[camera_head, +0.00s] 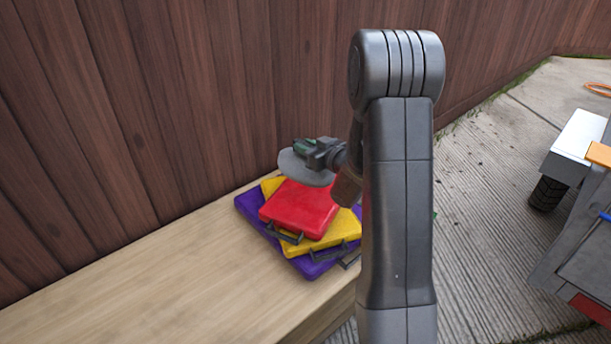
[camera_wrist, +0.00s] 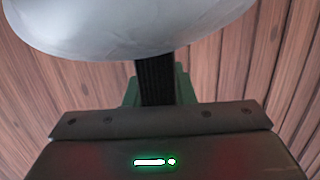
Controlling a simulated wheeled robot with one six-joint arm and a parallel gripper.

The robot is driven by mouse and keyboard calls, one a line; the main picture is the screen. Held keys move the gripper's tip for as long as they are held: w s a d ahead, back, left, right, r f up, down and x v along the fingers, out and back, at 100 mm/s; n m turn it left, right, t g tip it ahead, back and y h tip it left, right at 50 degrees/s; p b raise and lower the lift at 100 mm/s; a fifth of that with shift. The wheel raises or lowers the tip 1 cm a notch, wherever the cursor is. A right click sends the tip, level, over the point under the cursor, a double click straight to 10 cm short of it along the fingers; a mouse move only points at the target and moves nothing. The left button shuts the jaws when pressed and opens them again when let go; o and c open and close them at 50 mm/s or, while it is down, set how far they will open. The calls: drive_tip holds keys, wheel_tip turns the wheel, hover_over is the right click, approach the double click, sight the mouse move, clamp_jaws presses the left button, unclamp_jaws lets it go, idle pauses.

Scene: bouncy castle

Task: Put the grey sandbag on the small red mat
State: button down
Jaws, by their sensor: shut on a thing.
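The grey sandbag (camera_head: 297,172) hangs from my gripper (camera_head: 312,149), above the far edge of the small red mat (camera_head: 303,207). In the wrist view the sandbag (camera_wrist: 120,28) fills the top of the picture, and a black strap (camera_wrist: 154,80) runs from it into my gripper (camera_wrist: 156,92). My gripper is shut on this strap. The red mat lies on top of a yellow mat (camera_head: 333,237) and a purple mat (camera_head: 313,266). The sandbag hides part of the stack's far side. Whether it touches the mat is hard to tell.
The mats lie on a pale wooden bench (camera_head: 160,283) against a brown plank fence (camera_head: 150,110). The bench is bare to the left. My arm hides the stack's right side. A cart with a black wheel (camera_head: 547,193) stands on the paving at right.

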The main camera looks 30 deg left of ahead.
sight(327, 177)
drive_tip(key=shift+f+b, duration=0.95)
drive_tip(key=shift+f, duration=2.6)
drive_tip(key=c, duration=1.6)
unclamp_jaws()
drive_tip(key=shift+f, duration=0.25)
drive_tip(key=shift+c, duration=0.2)
drive_tip(key=o, duration=0.4)
drive_tip(key=shift+r, duration=0.1)
drive_tip(key=shift+d+r, duration=0.15)
drive_tip(key=shift+r, duration=0.05)
drive_tip(key=p+v, duration=0.2)
drive_tip(key=v, duration=0.9)
drive_tip(key=shift+s+d, duration=0.2)
drive_tip(key=shift+d, duration=0.15)
